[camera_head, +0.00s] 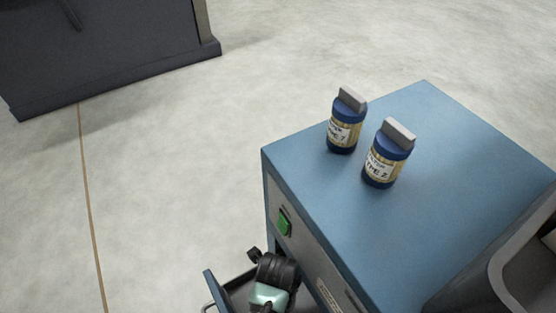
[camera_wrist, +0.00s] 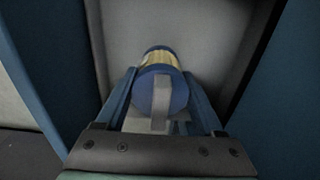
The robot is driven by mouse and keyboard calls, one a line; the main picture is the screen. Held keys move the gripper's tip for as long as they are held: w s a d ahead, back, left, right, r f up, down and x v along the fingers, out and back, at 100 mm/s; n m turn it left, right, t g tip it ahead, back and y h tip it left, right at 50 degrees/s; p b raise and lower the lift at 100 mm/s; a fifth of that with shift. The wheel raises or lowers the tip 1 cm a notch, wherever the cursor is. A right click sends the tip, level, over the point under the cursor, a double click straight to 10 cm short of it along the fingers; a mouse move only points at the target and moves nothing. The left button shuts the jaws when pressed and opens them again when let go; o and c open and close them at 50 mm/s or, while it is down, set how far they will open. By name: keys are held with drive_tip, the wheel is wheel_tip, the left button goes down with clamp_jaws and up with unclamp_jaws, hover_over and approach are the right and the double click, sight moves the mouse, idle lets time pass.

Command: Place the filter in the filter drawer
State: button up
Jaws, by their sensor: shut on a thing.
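My gripper (camera_head: 270,292) is low at the open filter drawer (camera_head: 211,288) on the front of the blue cabinet. In the wrist view my gripper (camera_wrist: 158,85) is shut on a blue filter (camera_wrist: 150,84) with a yellowish label band and a grey tab. The filter's tab end faces the wrist camera, and the light grey drawer interior (camera_wrist: 115,50) lies beyond it. I cannot tell whether the filter touches the drawer floor. In the head view my gripper and arm hide this filter.
Two more blue labelled filters with grey tabs, a left one (camera_head: 343,135) and a right one (camera_head: 381,165), stand upright on the blue cabinet (camera_head: 430,130). A green switch (camera_head: 285,222) is on the cabinet front. A dark cabinet (camera_head: 110,55) stands at the upper left. Pale floor between is clear.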

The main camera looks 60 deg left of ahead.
wheel_tip(320, 180, down, 3)
drive_tip(key=shift+f+b, duration=0.2)
drive_tip(key=shift+b, duration=0.9)
drive_tip(key=shift+r, duration=0.1)
drive_tip(key=o, duration=1.5)
drive_tip(key=shift+c, duration=0.2)
wheel_tip(320, 180, up, 12)
drive_tip(key=p, duration=0.7)
drive_tip(key=shift+p, duration=0.35)
